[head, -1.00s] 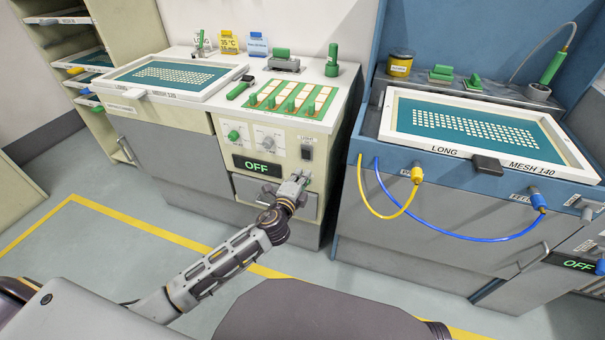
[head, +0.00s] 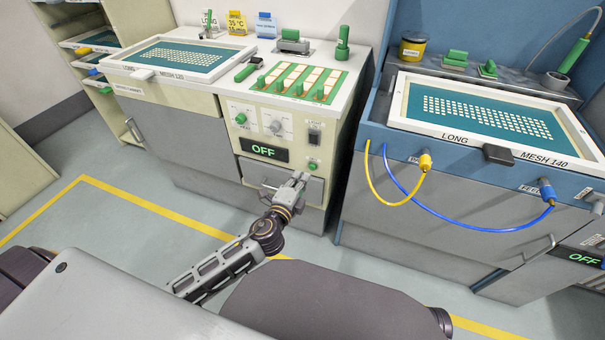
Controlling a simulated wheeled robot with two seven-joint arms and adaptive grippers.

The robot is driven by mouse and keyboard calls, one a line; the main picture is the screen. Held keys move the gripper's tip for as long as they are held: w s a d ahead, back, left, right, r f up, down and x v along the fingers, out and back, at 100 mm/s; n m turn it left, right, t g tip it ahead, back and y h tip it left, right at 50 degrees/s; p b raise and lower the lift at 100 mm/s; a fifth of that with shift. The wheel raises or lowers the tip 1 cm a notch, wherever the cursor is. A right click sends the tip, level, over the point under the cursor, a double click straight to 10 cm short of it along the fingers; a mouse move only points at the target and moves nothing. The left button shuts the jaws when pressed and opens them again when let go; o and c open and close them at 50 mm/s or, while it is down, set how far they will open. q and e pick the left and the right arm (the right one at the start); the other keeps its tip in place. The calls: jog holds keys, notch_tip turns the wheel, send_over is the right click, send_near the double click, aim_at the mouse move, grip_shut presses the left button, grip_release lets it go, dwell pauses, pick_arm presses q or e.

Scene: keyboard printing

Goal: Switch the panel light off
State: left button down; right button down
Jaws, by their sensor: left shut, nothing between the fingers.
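The control panel (head: 247,115) is on the front of the cream cabinet, with green and grey knobs and an "OFF" display (head: 264,149). My left gripper (head: 300,177) is shut and empty, just below and left of the green button, in front of the drawer. I cannot tell whether its tips touch anything. My right gripper is not in view.
The blue station on the right has a MESH 140 screen (head: 489,134), yellow and blue hoses, and its own "OFF" display (head: 583,257). A drawer handle (head: 268,185) sits beside my left gripper. A yellow line (head: 140,208) crosses the open floor.

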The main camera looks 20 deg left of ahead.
pick_arm(q)
jog(key=shift+s, duration=0.4)
dwell(0.5)
